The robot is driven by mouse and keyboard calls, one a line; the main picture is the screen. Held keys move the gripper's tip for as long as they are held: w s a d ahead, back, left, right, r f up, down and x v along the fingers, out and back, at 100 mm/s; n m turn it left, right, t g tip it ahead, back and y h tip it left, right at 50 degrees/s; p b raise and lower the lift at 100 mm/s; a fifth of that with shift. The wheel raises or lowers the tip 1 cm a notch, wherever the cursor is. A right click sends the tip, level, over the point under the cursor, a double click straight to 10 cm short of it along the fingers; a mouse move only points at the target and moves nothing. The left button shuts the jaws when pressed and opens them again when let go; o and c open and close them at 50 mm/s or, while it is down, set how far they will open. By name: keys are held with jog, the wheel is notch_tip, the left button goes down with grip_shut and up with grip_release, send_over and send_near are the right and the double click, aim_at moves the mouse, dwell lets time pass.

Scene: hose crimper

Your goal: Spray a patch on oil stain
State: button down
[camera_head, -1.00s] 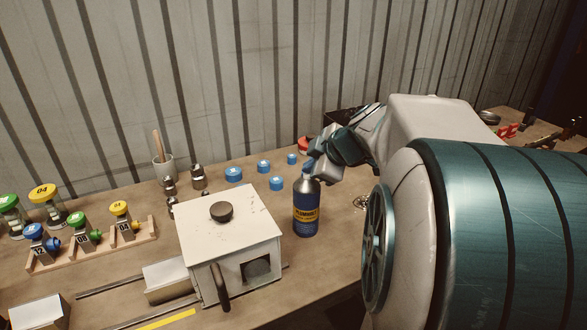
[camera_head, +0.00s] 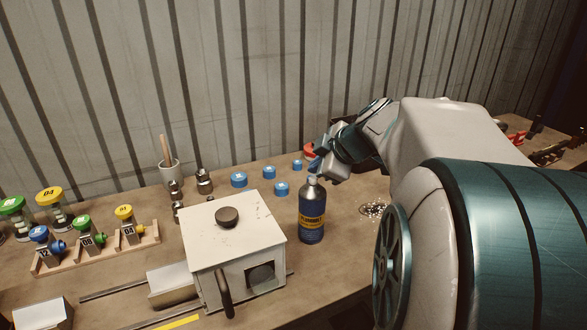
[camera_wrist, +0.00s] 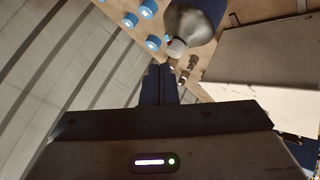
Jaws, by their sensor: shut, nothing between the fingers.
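A dark blue bottle with a yellow label (camera_head: 311,222) stands upright on the workbench, right of the white box machine. Its grey shoulder and pale nozzle also show at the top of the wrist view (camera_wrist: 192,22). My gripper (camera_head: 317,166) is just above and behind the bottle's top; its blue fingers are shut and empty in the wrist view (camera_wrist: 160,78), close to the nozzle. I cannot tell whether they touch it. A dark speckled patch, likely the oil stain (camera_head: 374,209), lies on the bench right of the bottle, beside my arm.
The white box machine (camera_head: 232,248) with a black knob stands close left of the bottle. Several blue caps (camera_head: 239,180) lie behind it. A wooden rack (camera_head: 98,250) with coloured-capped parts is at left. A corrugated wall (camera_head: 200,80) closes the back.

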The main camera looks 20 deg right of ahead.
notch_tip(320, 180, up, 5)
jog(key=shift+p, duration=0.55)
dwell(0.6)
